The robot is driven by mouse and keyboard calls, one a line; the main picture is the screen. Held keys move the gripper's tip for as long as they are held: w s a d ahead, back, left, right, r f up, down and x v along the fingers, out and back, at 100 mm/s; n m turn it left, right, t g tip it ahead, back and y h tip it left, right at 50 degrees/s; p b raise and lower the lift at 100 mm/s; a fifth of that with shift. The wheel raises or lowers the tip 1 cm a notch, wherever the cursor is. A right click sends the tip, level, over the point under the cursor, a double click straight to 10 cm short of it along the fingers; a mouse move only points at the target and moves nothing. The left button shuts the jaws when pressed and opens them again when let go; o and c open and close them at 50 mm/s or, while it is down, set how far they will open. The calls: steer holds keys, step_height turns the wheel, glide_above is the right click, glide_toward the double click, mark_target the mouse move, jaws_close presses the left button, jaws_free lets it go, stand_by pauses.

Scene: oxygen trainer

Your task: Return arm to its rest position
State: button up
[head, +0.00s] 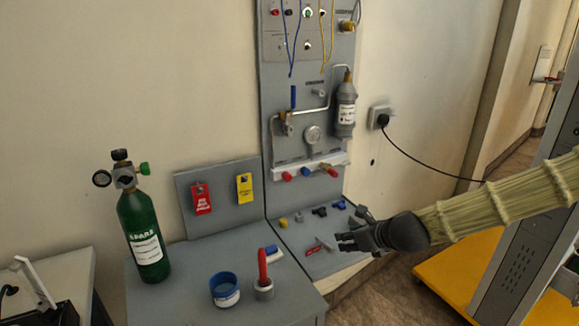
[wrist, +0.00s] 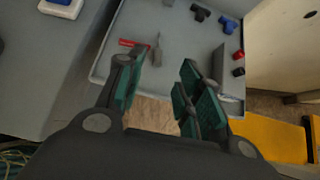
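My gripper (head: 352,228) reaches in from the right of the head view, over the right edge of the small-parts tray. My arm (head: 490,205), in a pale ribbed sleeve, extends to the right edge of the head view. The tray (wrist: 150,14) lies beyond the fingertips in the wrist view. It holds a red-handled tool (wrist: 132,43), a grey pointed piece (wrist: 157,52) and dark and blue fittings.
A grey panel (head: 283,150) with a grey cylinder (head: 346,108) stands behind the tray. A green bottle (head: 142,235), a blue tub (head: 224,290) and a red-handled item (head: 263,275) stand on the left bench. A yellow base (head: 440,285) is at lower right. A black cable (head: 425,165) crosses behind my arm.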

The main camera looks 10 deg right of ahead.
steer(key=s+a+f+n+g+h+p, duration=0.1)
steer(key=s+a+f+n+g, duration=0.1)
steer(key=s+f+n, duration=0.65)
steer(key=s+a+f+n+g+h+p, duration=0.1)
steer(key=s+f+n+g, duration=0.35)
steer(key=f, duration=0.75)
steer(key=s+f+n+g, duration=0.1)
steer(key=s+f+n, duration=0.2)
steer(key=s+n, duration=0.3)
steer(key=s+f+n+h+p, duration=0.1)
steer(key=s+f+n, duration=0.3)
steer(key=s, duration=0.7)
steer(key=s+f+n+g+p, duration=0.1)
steer(key=s+f+n, duration=0.3)
steer(key=s+n, duration=0.4)
steer(key=shift+s+a+f+g, duration=0.15)
steer(key=shift+s+f+g, duration=0.15)
steer(key=shift+s, duration=0.35)
